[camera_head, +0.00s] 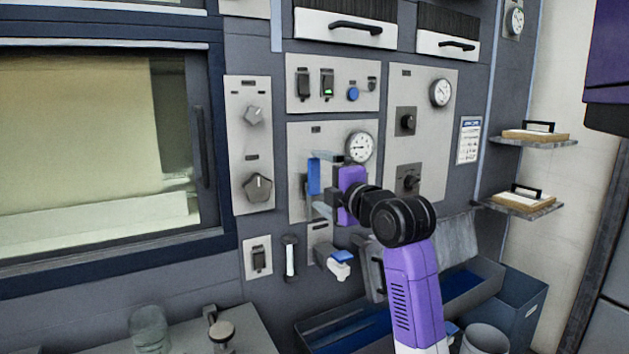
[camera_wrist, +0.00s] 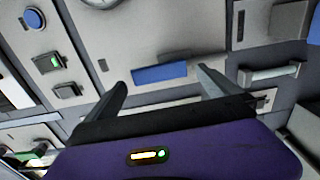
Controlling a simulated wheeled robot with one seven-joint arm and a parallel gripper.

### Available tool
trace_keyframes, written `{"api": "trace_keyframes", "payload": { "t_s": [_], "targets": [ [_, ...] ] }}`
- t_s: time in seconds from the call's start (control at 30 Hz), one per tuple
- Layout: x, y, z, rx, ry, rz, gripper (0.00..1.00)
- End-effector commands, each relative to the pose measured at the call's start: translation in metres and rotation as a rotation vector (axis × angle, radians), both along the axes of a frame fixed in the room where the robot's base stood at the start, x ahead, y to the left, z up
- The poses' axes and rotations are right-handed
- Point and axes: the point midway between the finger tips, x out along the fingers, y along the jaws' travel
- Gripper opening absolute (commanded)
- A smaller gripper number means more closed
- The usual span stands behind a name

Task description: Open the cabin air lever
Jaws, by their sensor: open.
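A blue lever handle (camera_head: 313,176) stands upright on the grey panel below a round gauge, left of my gripper. No readable label confirms that it is the cabin air lever. My gripper (camera_head: 322,184) is open in front of this panel, one finger above the other. In the wrist view, the blue handle (camera_wrist: 160,73) lies between the tips of my open gripper (camera_wrist: 162,80), which holds nothing. I cannot tell whether either finger touches it. My purple wrist hides part of the panel to its right.
A second blue-topped lever (camera_head: 341,256) sticks out just below my gripper. A round gauge (camera_head: 360,147) is close above. A knob panel (camera_head: 248,135) and a large window (camera_head: 95,150) are at left. A blue-lined trough (camera_head: 345,328) and shelves (camera_head: 520,203) are at right.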

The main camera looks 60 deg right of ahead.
Motion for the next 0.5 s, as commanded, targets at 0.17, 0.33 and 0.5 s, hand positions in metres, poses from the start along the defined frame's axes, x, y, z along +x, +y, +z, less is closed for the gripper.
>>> {"api": "trace_keyframes", "payload": {
  "t_s": [0.17,0.33,0.5],
  "targets": [
    [-0.022,0.013,-0.001,-0.001,-0.001,-0.001,1.00],
    [-0.030,0.018,0.000,0.000,0.000,-0.001,1.00],
    [-0.031,0.019,0.000,0.001,0.001,0.000,1.00]
  ]
}}
